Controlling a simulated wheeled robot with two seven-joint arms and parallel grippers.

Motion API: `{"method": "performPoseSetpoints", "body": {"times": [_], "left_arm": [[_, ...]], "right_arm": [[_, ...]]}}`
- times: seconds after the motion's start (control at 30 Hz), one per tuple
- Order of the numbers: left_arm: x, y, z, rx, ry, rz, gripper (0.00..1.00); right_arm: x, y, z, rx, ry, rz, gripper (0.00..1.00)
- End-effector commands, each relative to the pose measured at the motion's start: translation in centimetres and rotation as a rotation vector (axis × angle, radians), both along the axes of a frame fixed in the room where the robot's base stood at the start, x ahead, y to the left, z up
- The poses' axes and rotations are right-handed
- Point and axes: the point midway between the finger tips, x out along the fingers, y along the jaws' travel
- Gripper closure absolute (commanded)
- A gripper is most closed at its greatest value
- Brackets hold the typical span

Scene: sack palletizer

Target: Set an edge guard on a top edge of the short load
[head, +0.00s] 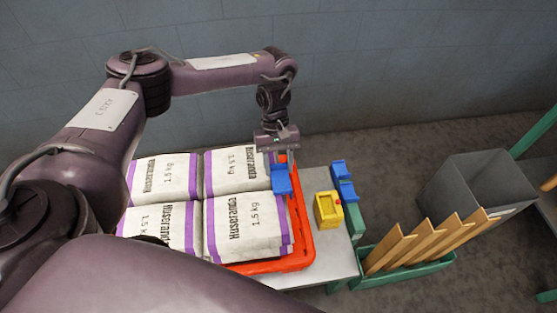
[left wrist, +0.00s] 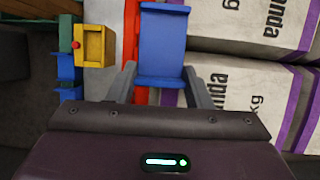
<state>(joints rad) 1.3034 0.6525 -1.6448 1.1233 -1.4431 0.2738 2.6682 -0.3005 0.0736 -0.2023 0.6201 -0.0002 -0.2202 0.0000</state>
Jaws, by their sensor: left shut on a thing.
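The short load is a block of white sacks (head: 240,218) with purple bands, standing in an orange-red tray (head: 301,235). My left gripper (head: 280,160) is at the right side of the load, pointing down, shut on a blue edge guard (head: 282,180). In the left wrist view the guard (left wrist: 162,45) sits between the fingers of the gripper (left wrist: 160,88), beside the sacks (left wrist: 235,100) and over the tray rim. I cannot tell whether the guard touches the sacks. More blue guards (head: 342,170) stand in a holder to the right. My right gripper is not in view.
A yellow box (head: 328,210) with a red button stands on the grey table (head: 318,182) right of the tray. Beyond are a green bin (head: 405,278) of wooden boards (head: 425,240) and a grey bin (head: 480,185). A wall runs behind the load.

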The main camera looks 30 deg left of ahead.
Motion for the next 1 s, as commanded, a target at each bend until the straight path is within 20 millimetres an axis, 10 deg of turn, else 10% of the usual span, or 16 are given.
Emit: {"method": "performPoseSetpoints", "body": {"times": [0.3,0.33,0.5,1.0], "left_arm": [[0.04,-0.01,-0.3,0.0,-0.001,0.0,0.77],[0.04,-0.01,-0.3,0.0,-0.001,0.0,0.54],[0.01,0.01,-0.32,0.001,-0.001,0.0,0.31],[-0.05,0.07,-0.37,0.002,0.002,0.001,0.0]], "right_arm": [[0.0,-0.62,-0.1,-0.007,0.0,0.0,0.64],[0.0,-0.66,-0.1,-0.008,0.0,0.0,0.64],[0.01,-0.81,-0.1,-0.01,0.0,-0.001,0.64],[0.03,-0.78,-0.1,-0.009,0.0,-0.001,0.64]]}}
